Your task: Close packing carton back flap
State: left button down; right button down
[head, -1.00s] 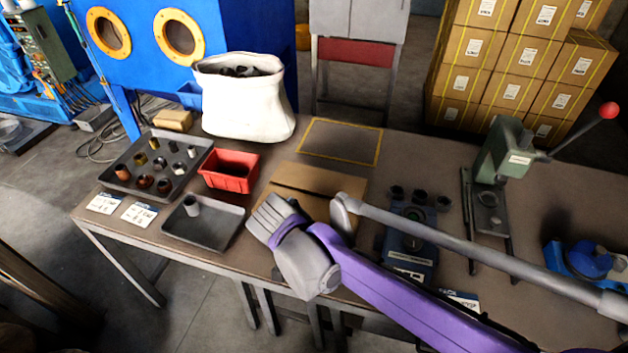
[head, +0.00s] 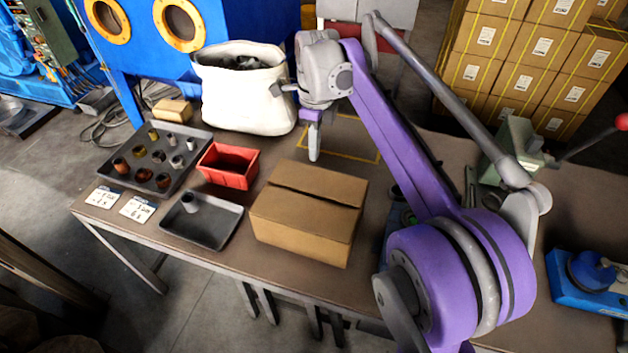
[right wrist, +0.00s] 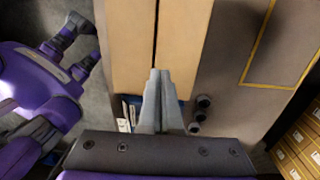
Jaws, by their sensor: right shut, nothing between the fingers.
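The brown packing carton (head: 300,233) stands on the table. Its back flap (head: 325,182) and front flap (head: 300,207) lie about flat over the top, with a narrow dark slit between them. My right gripper (head: 314,152) is behind the carton's back edge, fingers pointing down, shut and empty, apart from the flap. In the right wrist view its fingers (right wrist: 157,75) show pressed together over the slit, between the front flap (right wrist: 130,35) and the back flap (right wrist: 180,35).
A red bin (head: 228,165), a grey tray (head: 205,232) and a tray of small parts (head: 160,165) lie left of the carton. A white sack (head: 245,95) stands behind. A green press (head: 510,145) stands to the right. A yellow-taped rectangle (head: 365,152) behind the carton is bare.

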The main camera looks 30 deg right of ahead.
aim_at(313, 193)
jog(key=f, duration=1.1)
jog(key=shift+s+a+f+b, duration=0.15)
jog(key=shift+a+b, duration=0.1)
jog(key=shift+b, duration=0.15)
jog(key=shift+a+f+b, duration=0.1)
jog(key=shift+f+b, duration=0.25)
jog(key=shift+f, duration=0.3)
jog(key=shift+s+a+f, duration=0.1)
jog(key=shift+s+f, duration=0.05)
jog(key=shift+s, duration=0.05)
jog(key=shift+s+a, duration=0.15)
jog(key=shift+r, duration=0.2)
